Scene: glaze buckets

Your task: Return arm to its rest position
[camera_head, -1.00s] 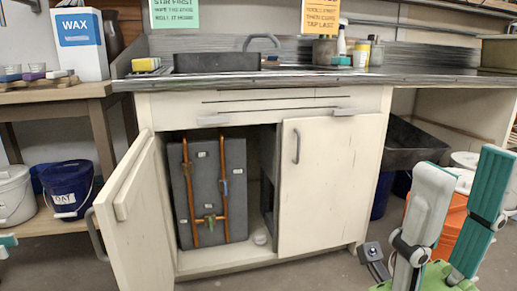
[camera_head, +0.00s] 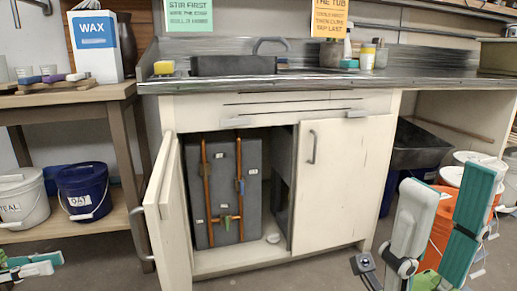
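My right gripper (camera_head: 448,225) stands at the lower right, close to the camera and pointing up. Its two white-and-teal fingers are apart with nothing visible between them, so it looks open and empty. A small dark camera-like part (camera_head: 366,265) of mine sits to its left. My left gripper (camera_head: 32,267) shows only partly at the lower left edge, below the white and blue buckets. Most of it is cut off and its opening cannot be made out. No held object is visible in it.
The sink cabinet (camera_head: 340,185) stands ahead. Its left door (camera_head: 168,218) is swung open towards me, showing a grey panel with copper pipes (camera_head: 240,190). A blue bucket (camera_head: 83,190) and a white bucket (camera_head: 22,197) stand on the left low shelf. An orange bucket (camera_head: 445,222) is behind my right gripper.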

